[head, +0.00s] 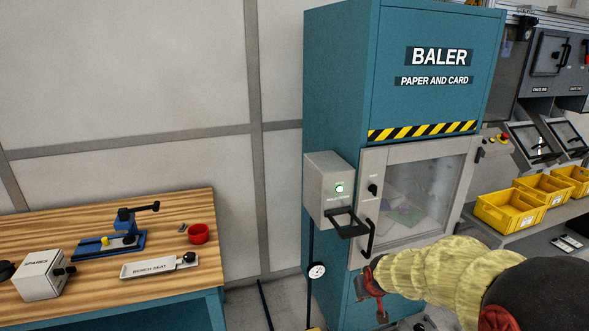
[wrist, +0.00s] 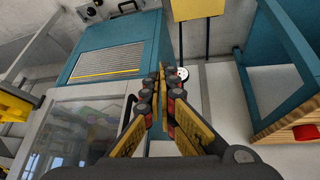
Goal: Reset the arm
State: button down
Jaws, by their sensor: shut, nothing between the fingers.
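My arm, in a pale yellow sleeve, reaches in from the lower right in the head view. My gripper (head: 371,288) shows at its end, in front of the lower part of the teal baler (head: 343,90). In the wrist view my gripper (wrist: 160,85) has its two fingers together, with nothing seen between them. The baler (wrist: 118,30) also shows there, with its clear door to the left of the fingers. In the head view the door (head: 410,190) looks closed, with a dark handle (head: 368,239) near its lower left edge.
A grey control box (head: 325,170) with a lit green button and a black bracket juts from the baler. A round gauge (head: 317,270) stands below it. A wooden bench (head: 60,225) with tools and a red cup (head: 198,234) is at left. Yellow bins (head: 510,213) line the right.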

jog(key=s+r, duration=1.4)
jog(key=s, duration=0.2)
jog(key=s+a+r+m, duration=0.1)
jog(key=s+r, duration=0.2)
jog(key=s, duration=1.4)
jog(key=shift+s+a+g+p, duration=0.15)
jog(key=shift+g+p, duration=0.15)
jog(key=shift+g, duration=0.1)
